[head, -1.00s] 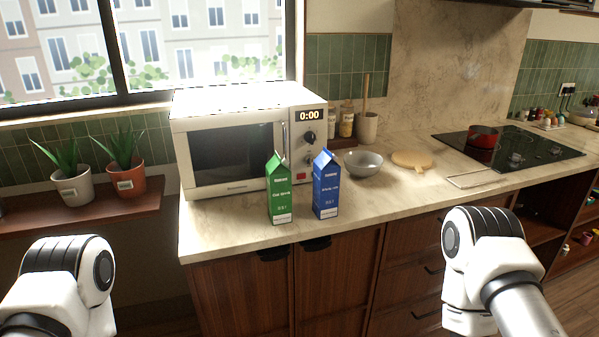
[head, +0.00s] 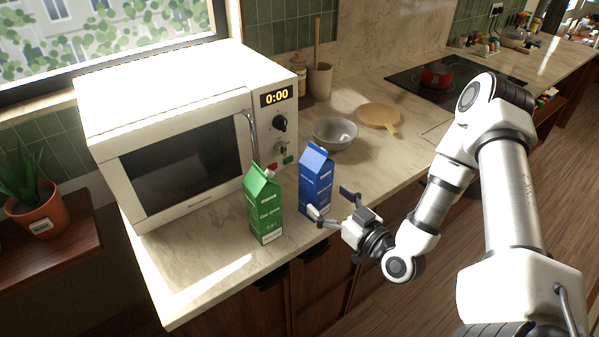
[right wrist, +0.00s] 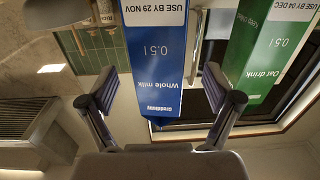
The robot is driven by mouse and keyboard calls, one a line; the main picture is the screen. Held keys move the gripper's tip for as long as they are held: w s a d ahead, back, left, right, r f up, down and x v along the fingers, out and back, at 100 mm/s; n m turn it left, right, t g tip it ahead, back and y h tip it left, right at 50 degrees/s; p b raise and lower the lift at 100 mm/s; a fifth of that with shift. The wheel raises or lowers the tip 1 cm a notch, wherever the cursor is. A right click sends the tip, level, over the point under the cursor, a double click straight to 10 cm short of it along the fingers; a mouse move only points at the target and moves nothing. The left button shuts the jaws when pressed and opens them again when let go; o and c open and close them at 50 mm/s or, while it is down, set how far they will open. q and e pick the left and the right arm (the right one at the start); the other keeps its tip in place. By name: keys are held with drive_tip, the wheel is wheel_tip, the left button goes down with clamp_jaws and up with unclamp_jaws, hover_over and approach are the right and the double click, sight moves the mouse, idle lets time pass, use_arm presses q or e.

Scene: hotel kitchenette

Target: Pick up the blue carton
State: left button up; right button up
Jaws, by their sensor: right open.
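The blue carton (head: 315,180) stands upright on the counter in front of the microwave's right end. My right gripper (head: 331,202) is open at its near right side, with the fingers pointing towards it. In the right wrist view the blue carton (right wrist: 158,60) appears upside down, labelled whole milk, in the gap between the open fingertips (right wrist: 160,92). It cannot be told whether the fingers touch it. My left gripper is in neither view now.
A green oat drink carton (head: 264,205) stands close on the left of the blue one. The microwave (head: 180,150) is behind. A grey bowl (head: 335,134) and a round wooden board (head: 379,116) lie further back. The counter's front edge is close to the cartons.

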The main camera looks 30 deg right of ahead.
sight(309, 180)
drive_tip(key=shift+s+d+r, duration=0.2)
drive_tip(key=shift+d+r, duration=0.05)
drive_tip(key=shift+r, duration=0.45)
drive_tip(key=shift+w, duration=0.25)
drive_tip(key=w, duration=0.3)
drive_tip(key=w+a+p, duration=0.1)
drive_tip(key=w, duration=0.2)
drive_tip(key=shift+a, duration=0.2)
drive_tip(key=shift+w, duration=0.5)
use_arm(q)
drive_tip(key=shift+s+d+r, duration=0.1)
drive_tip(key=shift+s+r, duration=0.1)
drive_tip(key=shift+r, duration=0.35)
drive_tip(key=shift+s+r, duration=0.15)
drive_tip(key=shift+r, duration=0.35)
use_arm(e)
drive_tip(key=shift+f, duration=0.1)
drive_tip(key=c, duration=1.5)
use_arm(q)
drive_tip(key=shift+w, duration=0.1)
use_arm(e)
drive_tip(key=shift+c, duration=0.2)
